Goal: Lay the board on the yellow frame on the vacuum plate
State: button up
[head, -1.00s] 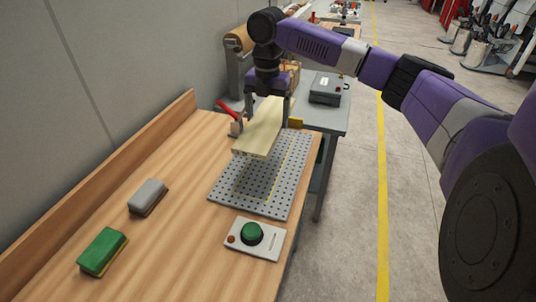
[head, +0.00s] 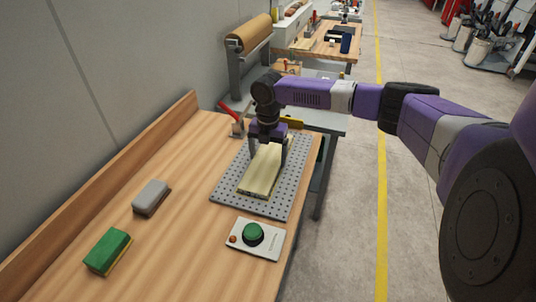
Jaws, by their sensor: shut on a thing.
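The board (head: 262,175) is a pale, flat, oblong piece. It lies level at the surface of the vacuum plate (head: 225,192), a grey plate full of holes on the wooden bench. My gripper (head: 267,158) points down over the board's far part, with one finger on each side of it, shut on its edges. The yellow frame is mostly hidden under the board, so I cannot tell how exactly the board's edges line up with it.
A control box with a green button (head: 253,233) stands before the plate. A red-handled clamp (head: 232,116) stands at the plate's far left. A grey block (head: 150,197) and a green-and-yellow sponge (head: 107,251) lie on the left of the bench. Bare wood lies between them and the plate.

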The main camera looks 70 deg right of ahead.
aim_at(268, 158)
jog(key=o, duration=1.4)
jog(key=shift+f, duration=0.1)
jog(key=shift+o, duration=0.2)
notch_tip(268, 158, up, 12)
jog(key=b, duration=0.2)
